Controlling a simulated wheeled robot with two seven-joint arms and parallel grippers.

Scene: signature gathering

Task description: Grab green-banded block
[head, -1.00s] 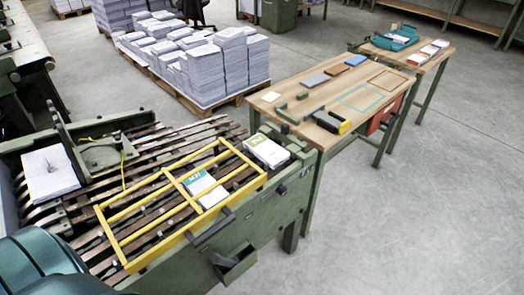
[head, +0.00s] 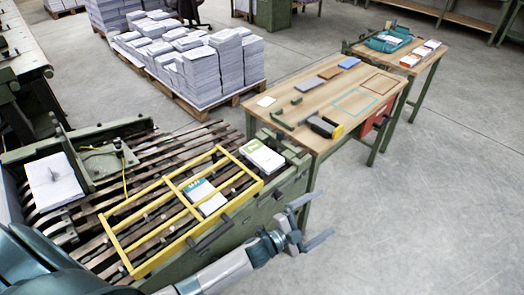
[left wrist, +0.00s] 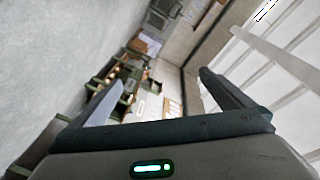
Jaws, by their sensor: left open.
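The green-banded block (head: 262,156), a white stack with a green band on top, lies at the right end of the slatted machine bed, just outside the yellow frame. A second white block with a teal band (head: 204,196) lies within the yellow frame (head: 130,200). My left gripper (head: 316,222) is open and empty, in front of the machine's right side, below and to the right of the green-banded block in the picture. In the left wrist view the open jaws (left wrist: 163,92) face the distant hall, and no block shows. My right gripper is not in view.
A white stack (head: 53,182) sits at the machine's left. Beyond the machine stands a wooden table (head: 335,88) with a yellow-and-black tool (head: 325,127). Paper stacks (head: 205,75) fill a pallet behind. The grey floor (head: 440,200) at right is clear.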

